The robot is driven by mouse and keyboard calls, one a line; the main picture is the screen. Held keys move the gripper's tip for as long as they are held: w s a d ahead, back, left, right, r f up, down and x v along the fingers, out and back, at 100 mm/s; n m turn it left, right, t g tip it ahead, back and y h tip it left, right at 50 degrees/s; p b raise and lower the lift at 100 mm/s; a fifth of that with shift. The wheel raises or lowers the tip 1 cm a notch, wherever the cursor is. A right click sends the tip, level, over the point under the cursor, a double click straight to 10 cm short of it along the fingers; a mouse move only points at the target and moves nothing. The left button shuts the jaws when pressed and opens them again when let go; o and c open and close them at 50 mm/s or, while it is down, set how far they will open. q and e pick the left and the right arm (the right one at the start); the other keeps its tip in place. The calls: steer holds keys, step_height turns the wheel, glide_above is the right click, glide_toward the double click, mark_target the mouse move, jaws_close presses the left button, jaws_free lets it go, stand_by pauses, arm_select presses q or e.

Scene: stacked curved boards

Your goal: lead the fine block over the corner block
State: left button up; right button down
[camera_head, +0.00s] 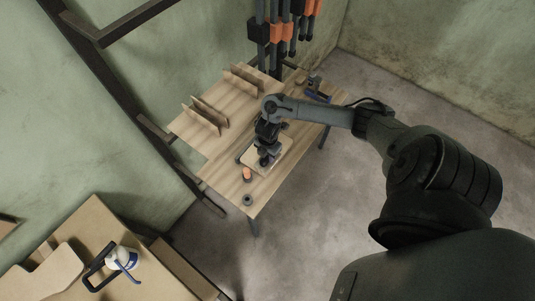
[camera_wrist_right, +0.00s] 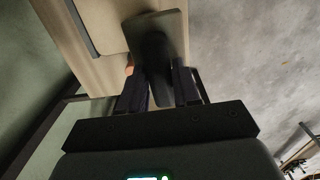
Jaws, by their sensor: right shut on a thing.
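My right gripper (camera_head: 266,157) is low over the near part of the wooden table, in the middle of the head view. It is shut on a dark block, taken to be the fine block, whose flat grey-brown base (camera_wrist_right: 177,28) shows beyond the fingers in the wrist view. Below it lies a pale board with rounded corners (camera_head: 284,148), perhaps the corner block; the gripper and arm hide part of it. I cannot tell whether the held block touches the board. My left gripper is not in view.
On the wooden table (camera_head: 228,178) stand a small orange-topped item (camera_head: 247,174) and a dark ring-shaped item (camera_head: 247,199). Thin boards (camera_head: 207,113) stand upright at the table's left. A second bench (camera_head: 150,284) is at lower left.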

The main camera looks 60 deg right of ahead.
step_height(320, 180, down, 6)
steer(key=b, duration=0.4)
steer(key=shift+f+b, duration=0.5)
steer(key=shift+f, duration=0.35)
steer(key=shift+f+b, duration=0.45)
steer(key=shift+f, duration=0.15)
steer(key=shift+d+r, duration=0.15)
steer(key=shift+d, duration=0.25)
steer(key=shift+d, duration=0.1)
steer(key=shift+s+d+f, duration=0.1)
steer(key=shift+d+f, duration=0.1)
steer(key=shift+d, duration=0.05)
